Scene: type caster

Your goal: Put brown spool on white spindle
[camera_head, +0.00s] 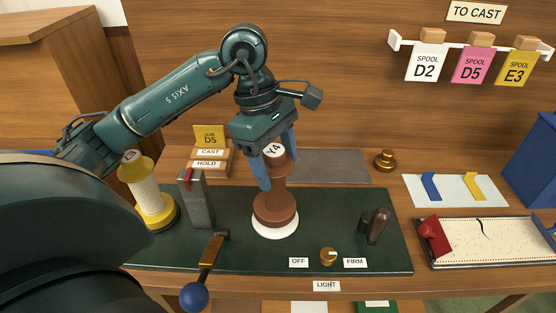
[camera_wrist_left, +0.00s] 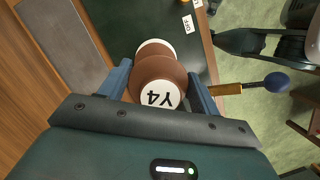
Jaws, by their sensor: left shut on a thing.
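The brown spool (camera_head: 275,200) stands upright over a round white base (camera_head: 276,228) on the dark green mat. Its top cap reads Y4, and it also shows in the left wrist view (camera_wrist_left: 160,72). My left gripper (camera_head: 277,170) is shut on the spool's upper part, one blue finger on each side. Only the base of the white spindle shows; any post is hidden by the spool. The spool's lower flange overlaps the white base, and I cannot tell whether it rests on it. My right gripper is not in view.
A yellow and cream spool (camera_head: 149,197) and a grey post (camera_head: 196,204) stand left. A blue-knobbed lever (camera_head: 211,252), brass knob (camera_head: 328,256) and brown handle (camera_head: 375,225) are near the front. A tray (camera_head: 490,243) lies right.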

